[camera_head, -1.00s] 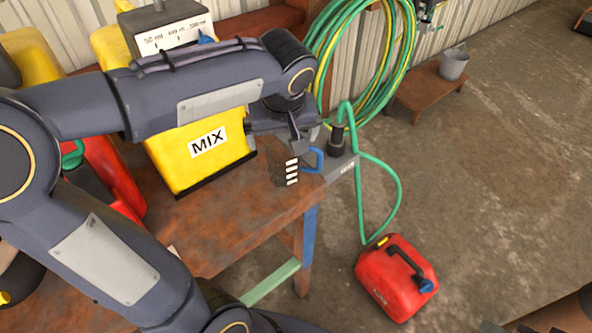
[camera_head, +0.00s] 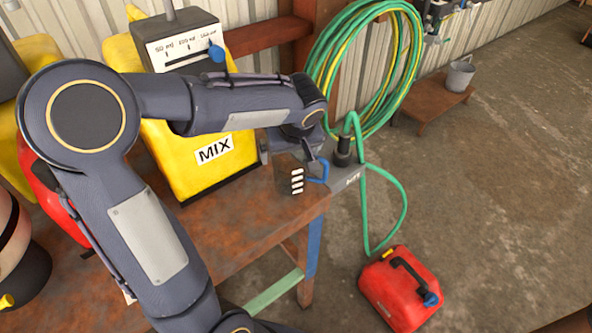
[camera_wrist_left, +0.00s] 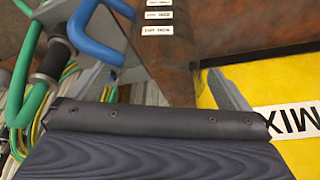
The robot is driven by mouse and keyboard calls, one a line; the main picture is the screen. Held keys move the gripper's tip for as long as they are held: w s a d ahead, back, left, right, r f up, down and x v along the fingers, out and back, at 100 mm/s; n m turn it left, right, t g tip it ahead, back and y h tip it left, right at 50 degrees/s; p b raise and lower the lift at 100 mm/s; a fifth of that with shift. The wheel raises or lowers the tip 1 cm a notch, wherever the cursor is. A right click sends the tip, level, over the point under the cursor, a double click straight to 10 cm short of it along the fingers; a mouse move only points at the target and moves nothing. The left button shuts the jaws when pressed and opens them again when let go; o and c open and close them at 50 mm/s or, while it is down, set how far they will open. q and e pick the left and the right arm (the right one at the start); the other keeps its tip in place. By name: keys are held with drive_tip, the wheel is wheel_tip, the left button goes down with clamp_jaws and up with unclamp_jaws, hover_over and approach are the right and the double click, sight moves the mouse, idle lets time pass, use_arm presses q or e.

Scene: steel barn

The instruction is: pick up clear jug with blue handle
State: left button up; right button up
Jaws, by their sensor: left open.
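The clear jug (camera_head: 289,180) with white label strips stands near the right end of the rusty bench (camera_head: 232,222). Its blue handle (camera_head: 319,171) points right. In the left wrist view the jug (camera_wrist_left: 166,62) lies between the spread fingers, with the blue handle (camera_wrist_left: 92,42) on the left. My left gripper (camera_head: 291,155) is open at the jug's upper part, one finger on each side of it; it also shows in the wrist view (camera_wrist_left: 163,85). I cannot tell whether the fingers touch the jug. My arm partly hides the jug's top. My right gripper is not in view.
A yellow MIX container (camera_head: 190,163) stands just left of the jug. A dark nozzle with a green hose (camera_head: 344,152) is close on the right. A red fuel can (camera_head: 400,290) sits on the floor. A bucket (camera_head: 459,76) stands on a low stool at the back.

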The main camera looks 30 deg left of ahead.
use_arm(q)
drive_tip(key=c, duration=1.4)
drive_tip(key=shift+r, duration=0.1)
